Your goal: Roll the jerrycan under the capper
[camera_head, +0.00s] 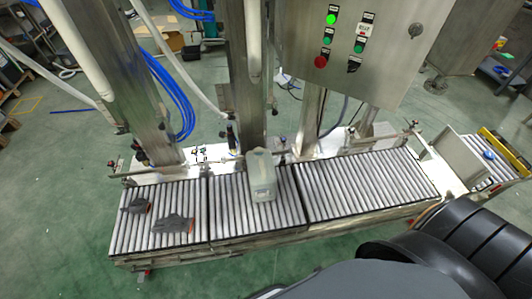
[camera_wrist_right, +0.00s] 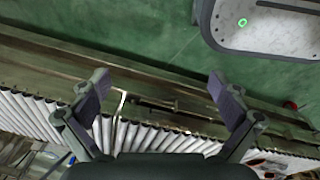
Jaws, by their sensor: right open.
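The jerrycan (camera_head: 261,177) is a pale, translucent container standing upright on the middle section of the roller conveyor (camera_head: 365,178). It stands just in front of the middle steel column (camera_head: 250,80). Several steel columns rise behind the conveyor; I cannot tell for certain which one is the capper. My right gripper (camera_wrist_right: 161,92) shows in the right wrist view with its two fingers wide apart and nothing between them. It is over the conveyor's edge, with rollers below it; the jerrycan is not visible there. My left gripper is not in view.
Two grey and orange gloves (camera_head: 173,224) lie on the left rollers. A control box (camera_head: 352,45) with lit green buttons hangs above the right section. A blue-topped item (camera_head: 489,154) is at the far right. The rollers right of the jerrycan are clear.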

